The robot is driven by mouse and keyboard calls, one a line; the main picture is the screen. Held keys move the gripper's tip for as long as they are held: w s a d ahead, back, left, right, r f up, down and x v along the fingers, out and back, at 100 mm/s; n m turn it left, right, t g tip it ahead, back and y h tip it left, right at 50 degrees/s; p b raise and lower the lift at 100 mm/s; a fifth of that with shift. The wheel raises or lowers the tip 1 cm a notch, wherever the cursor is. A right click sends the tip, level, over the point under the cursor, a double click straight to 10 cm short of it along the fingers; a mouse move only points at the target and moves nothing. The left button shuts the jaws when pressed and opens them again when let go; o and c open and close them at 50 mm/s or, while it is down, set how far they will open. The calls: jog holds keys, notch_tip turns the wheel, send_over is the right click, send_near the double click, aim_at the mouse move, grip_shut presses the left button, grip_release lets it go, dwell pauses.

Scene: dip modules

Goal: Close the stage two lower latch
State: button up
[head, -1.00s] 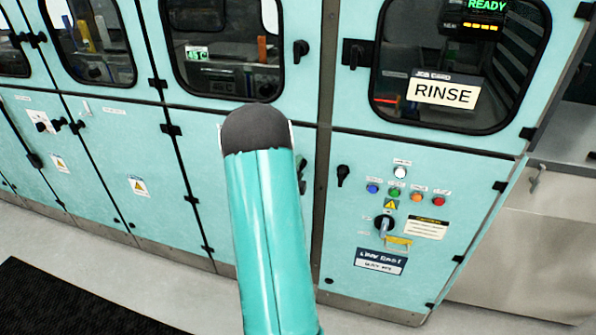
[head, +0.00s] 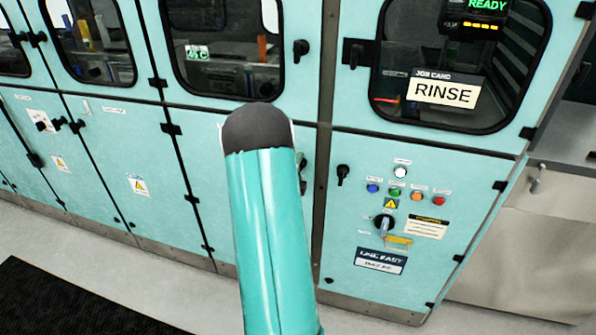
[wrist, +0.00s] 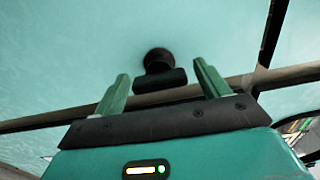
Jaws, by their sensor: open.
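A black latch (wrist: 160,65) with a round hub and a short bar sits on a teal panel in the wrist view. The bar lies roughly crosswise below the hub in that picture. My gripper (wrist: 160,78) is open, with its two green fingers apart on either side of the latch. Whether either finger touches the bar I cannot tell. In the head view my teal arm hides the gripper and most of this spot. A dark bit of hardware (head: 302,165) shows just right of my arm there; I cannot tell if it is the same latch.
Another black latch (head: 343,174) is on the lower right panel, beside coloured buttons (head: 395,193) and a rotary switch (head: 384,224). A black latch (head: 301,48) is on the windowed door above. A RINSE card (head: 443,92) hangs at right.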

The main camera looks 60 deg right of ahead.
jog(key=shift+a, duration=0.1)
jog(key=s+a, duration=0.2)
jog(key=a, duration=1.1)
jog(key=shift+a, duration=0.25)
jog(key=shift+s, duration=0.1)
